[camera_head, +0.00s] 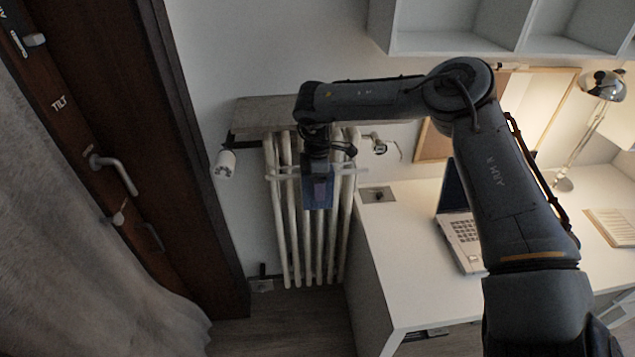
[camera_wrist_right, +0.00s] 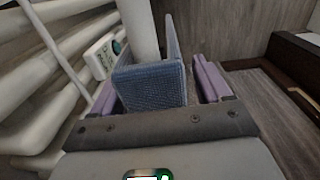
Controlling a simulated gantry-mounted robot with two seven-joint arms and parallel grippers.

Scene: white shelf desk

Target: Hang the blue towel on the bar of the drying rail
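The blue towel (camera_head: 319,205) is in front of the white radiator, at the drying rail (camera_head: 350,171). In the right wrist view the towel (camera_wrist_right: 150,87) looks folded over a thick white bar (camera_wrist_right: 138,30), with one flap on each side. My right gripper (camera_head: 319,187) is at the towel. Its purple fingers (camera_wrist_right: 160,82) stand on either side of the towel, with a visible gap on the right side, so it looks open. The fold's contact with the bar is partly hidden. My left gripper is not in view.
The white radiator (camera_head: 295,235) is close behind the rail. A wooden shelf (camera_head: 262,112) is above it. A white desk (camera_head: 400,275) with a laptop (camera_head: 462,235) stands to the right. A dark door (camera_head: 120,120) and grey curtain (camera_head: 70,220) are on the left.

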